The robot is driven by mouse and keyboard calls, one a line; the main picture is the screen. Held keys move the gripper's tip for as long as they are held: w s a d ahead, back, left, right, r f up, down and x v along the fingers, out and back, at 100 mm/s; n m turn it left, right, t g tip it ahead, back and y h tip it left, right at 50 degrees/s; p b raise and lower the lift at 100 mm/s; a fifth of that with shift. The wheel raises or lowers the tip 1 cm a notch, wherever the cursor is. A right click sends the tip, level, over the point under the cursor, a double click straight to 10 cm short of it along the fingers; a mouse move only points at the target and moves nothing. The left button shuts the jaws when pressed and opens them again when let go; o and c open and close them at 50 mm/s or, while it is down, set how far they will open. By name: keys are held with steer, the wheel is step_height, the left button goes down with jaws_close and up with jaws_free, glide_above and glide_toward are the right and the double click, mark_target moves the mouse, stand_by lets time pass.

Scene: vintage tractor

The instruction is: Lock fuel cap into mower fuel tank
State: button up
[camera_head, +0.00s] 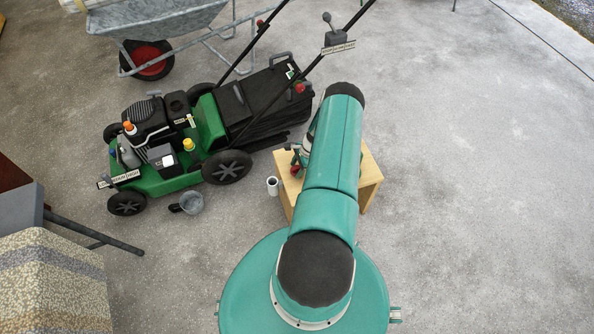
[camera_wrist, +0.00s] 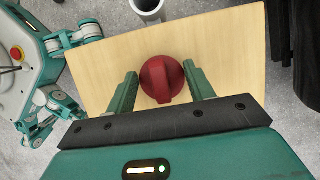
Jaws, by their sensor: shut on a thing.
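A red round fuel cap (camera_wrist: 160,80) with a raised grip ridge shows in the wrist view, over the top of a light wooden stool (camera_wrist: 230,45). My gripper (camera_wrist: 160,84) is shut on the cap, one green finger on each side of it. In the head view my own arm hides most of the gripper; a small red part (camera_head: 294,170) shows at the stool's left edge. The green and black mower (camera_head: 206,122) stands to the left of the stool. Its fuel tank opening cannot be made out for certain among the engine parts and the yellow and orange caps.
A white cup (camera_head: 272,186) stands on the floor between stool and mower; it also shows in the wrist view (camera_wrist: 148,6). The floor to the right is clear.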

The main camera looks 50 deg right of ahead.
steer(key=shift+r, duration=0.15)
steer(key=shift+d+r, duration=0.1)
steer(key=shift+r, duration=0.45)
steer(key=s+r, duration=1.1)
steer(key=s, duration=0.3)
steer(key=shift+d+r, duration=0.15)
steer(key=shift+r, duration=0.2)
